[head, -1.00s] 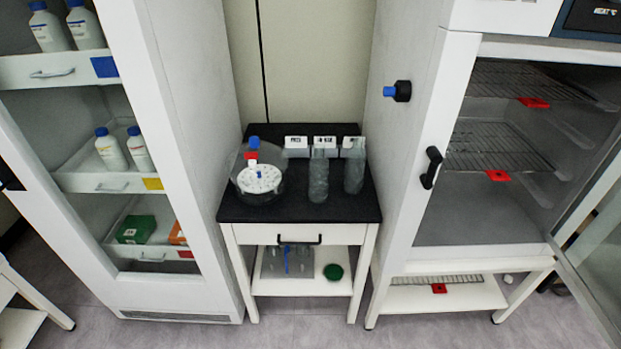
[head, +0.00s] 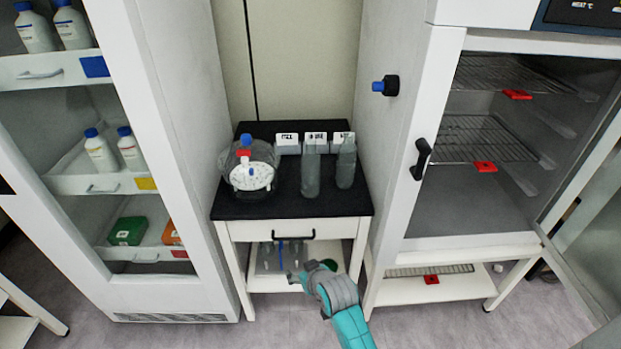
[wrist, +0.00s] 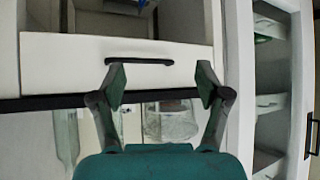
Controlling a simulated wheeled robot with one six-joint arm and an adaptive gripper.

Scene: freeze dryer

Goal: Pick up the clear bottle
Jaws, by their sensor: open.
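Two clear, greyish bottles stand upright side by side on the black tabletop (head: 255,209) in the head view: one nearer the middle (head: 311,175) and one to its right (head: 346,166). Which one the task means I cannot tell. The wrist view is upside down; a clear bottle (wrist: 65,135) shows at its lower left. My gripper (head: 296,277) is low in front of the stand, below the tabletop and apart from both bottles. In the wrist view my gripper (wrist: 161,85) has its two fingers spread with nothing between them, in front of the drawer.
A round clear vessel with a white disc (head: 251,177) stands left of the bottles. Labelled holders (head: 316,141) stand behind them. The drawer handle (head: 286,235) sticks out. A tall cabinet (head: 180,150) and the open-doored dryer (head: 408,120) flank the stand closely.

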